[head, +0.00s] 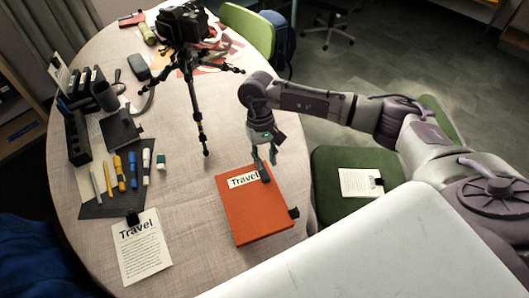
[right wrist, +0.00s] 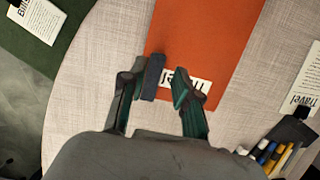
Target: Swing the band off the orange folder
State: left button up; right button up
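The orange folder (head: 255,215) lies flat on the round table, with a white "Travel" label (head: 243,180) at its far end. It also fills the upper middle of the right wrist view (right wrist: 205,35). My right gripper (head: 266,162) points down over the folder's far right corner. In the right wrist view its fingers (right wrist: 165,92) are apart. A dark bar, which looks like the band (right wrist: 153,77), lies between them against the left finger, at the folder's edge. I cannot tell whether it touches. A black tab (head: 294,212) sticks out of the folder's right edge. My left gripper is not in view.
A black tripod with a camera (head: 185,25) stands behind the folder. A "Travel" sheet (head: 140,247) and a dark mat with several pens (head: 121,173) lie to the left. A green chair (head: 340,205) with a clipped paper stands at the right. Bare tabletop surrounds the folder's left side.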

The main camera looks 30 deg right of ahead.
aim_at(267, 178)
jog(key=shift+x, duration=1.05)
jog(key=b+x, duration=0.4)
jog(key=shift+f, duration=0.15)
jog(key=c, duration=0.4)
jog(key=shift+o, duration=0.2)
